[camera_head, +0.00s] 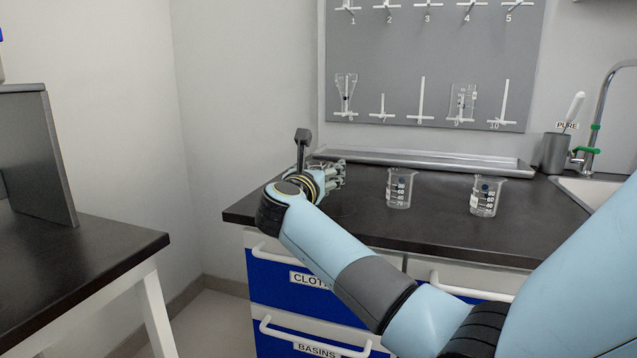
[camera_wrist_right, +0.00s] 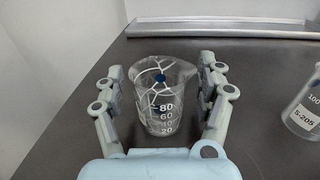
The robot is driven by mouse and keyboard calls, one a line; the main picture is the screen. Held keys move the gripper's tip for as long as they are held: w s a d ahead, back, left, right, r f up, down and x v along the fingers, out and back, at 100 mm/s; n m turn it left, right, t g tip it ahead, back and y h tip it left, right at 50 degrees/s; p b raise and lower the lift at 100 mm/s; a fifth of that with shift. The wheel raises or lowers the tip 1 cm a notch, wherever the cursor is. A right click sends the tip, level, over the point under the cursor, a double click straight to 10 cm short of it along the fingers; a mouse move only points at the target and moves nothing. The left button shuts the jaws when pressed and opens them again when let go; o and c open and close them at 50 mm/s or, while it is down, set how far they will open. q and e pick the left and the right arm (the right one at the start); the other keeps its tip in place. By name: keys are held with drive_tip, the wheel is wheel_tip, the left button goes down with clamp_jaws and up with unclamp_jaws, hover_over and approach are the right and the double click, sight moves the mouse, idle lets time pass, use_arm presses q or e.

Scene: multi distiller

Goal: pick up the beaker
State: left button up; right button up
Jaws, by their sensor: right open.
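In the right wrist view a clear glass beaker (camera_wrist_right: 160,112) with white volume marks stands upright on the dark bench, between the two fingers of my right gripper (camera_wrist_right: 160,98). The fingers are open on either side of it; I cannot tell whether either touches the glass. In the head view my right gripper (camera_head: 332,176) is low over the left part of the bench, and I cannot make out the beaker between its fingers there. My left gripper is not in view.
A clear beaker (camera_head: 398,188) stands right of my gripper, and another beaker (camera_head: 486,196) stands farther right. A long metal tray (camera_head: 430,160) lies behind them. A pegboard (camera_head: 430,50) with glassware is on the wall. A sink (camera_head: 590,190) is at the right.

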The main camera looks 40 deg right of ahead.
drive_tip(key=shift+c, duration=0.2)
drive_tip(key=c, duration=1.3)
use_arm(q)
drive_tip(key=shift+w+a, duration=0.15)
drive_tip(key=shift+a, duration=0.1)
use_arm(e)
drive_tip(key=shift+o, duration=0.2)
drive_tip(key=shift+r, duration=0.15)
wheel_tip(320, 180, up, 4)
drive_tip(key=shift+r+p, duration=0.1)
drive_tip(key=shift+p, duration=0.6)
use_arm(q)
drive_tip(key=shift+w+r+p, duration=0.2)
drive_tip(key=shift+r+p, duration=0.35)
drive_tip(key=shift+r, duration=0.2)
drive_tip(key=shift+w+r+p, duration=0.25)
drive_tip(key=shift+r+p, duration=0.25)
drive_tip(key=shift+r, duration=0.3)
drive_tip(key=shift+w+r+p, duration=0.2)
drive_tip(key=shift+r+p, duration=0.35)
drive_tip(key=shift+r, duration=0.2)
use_arm(e)
drive_tip(key=s+d+r, duration=0.2)
drive_tip(key=s+r, duration=0.4)
drive_tip(key=s, duration=0.5)
drive_tip(key=shift+s+d+r, duration=0.2)
drive_tip(key=shift+d+r, duration=0.1)
drive_tip(key=shift+d, duration=0.05)
